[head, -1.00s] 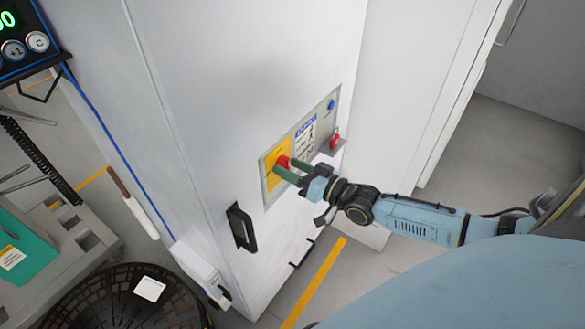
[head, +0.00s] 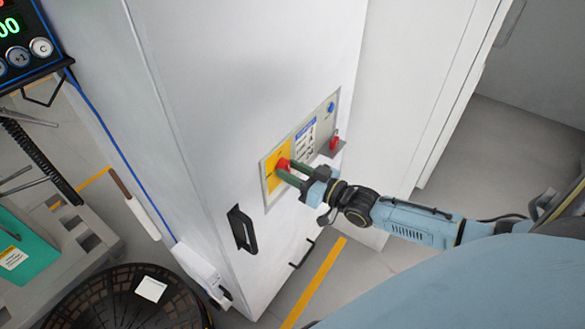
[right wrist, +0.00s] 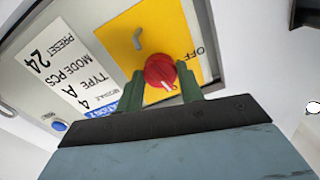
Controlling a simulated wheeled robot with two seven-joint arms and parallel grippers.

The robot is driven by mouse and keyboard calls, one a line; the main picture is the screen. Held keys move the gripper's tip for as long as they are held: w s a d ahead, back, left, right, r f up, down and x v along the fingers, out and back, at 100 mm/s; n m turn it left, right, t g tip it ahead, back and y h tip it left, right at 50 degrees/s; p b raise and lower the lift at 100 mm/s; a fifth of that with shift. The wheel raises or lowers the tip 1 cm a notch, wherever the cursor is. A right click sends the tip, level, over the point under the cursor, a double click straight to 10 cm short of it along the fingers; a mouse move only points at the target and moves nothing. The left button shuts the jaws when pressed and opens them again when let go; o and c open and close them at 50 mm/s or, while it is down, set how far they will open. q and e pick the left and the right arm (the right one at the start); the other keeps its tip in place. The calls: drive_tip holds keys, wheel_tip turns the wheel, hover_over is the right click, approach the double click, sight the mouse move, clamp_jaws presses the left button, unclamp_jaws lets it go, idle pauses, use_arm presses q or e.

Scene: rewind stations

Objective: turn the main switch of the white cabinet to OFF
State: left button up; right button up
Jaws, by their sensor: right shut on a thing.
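The white cabinet (head: 185,70) fills the middle of the head view. Its panel carries a yellow plate (head: 270,170) with the red knob of the main switch (head: 283,163). In the right wrist view the red knob (right wrist: 160,70) sits on the yellow plate (right wrist: 178,25), with a white mark on its lower part and the word OFF to its right. My right gripper (head: 288,172) has its green fingers on either side of the knob, shut on it. The fingers and palm hide part of the panel. My left gripper is not in view.
A red padlock-like item (head: 334,141) and a blue button (head: 331,106) are on the same panel. A black door handle (head: 241,229) is below left. A dark round basket (head: 95,305) and a grey pallet (head: 85,235) stand at lower left.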

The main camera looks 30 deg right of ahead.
drive_tip(key=n+p, duration=0.1)
drive_tip(key=n, duration=0.2)
drive_tip(key=shift+r+n, duration=0.1)
drive_tip(key=shift+n, duration=0.2)
drive_tip(key=n+p, duration=0.1)
drive_tip(key=n, duration=0.2)
drive_tip(key=shift+n, duration=0.4)
drive_tip(key=n, duration=0.3)
drive_tip(key=shift+n, duration=2.4)
drive_tip(key=o, duration=1)
drive_tip(key=v, duration=1.3)
drive_tip(key=shift+s, duration=0.2)
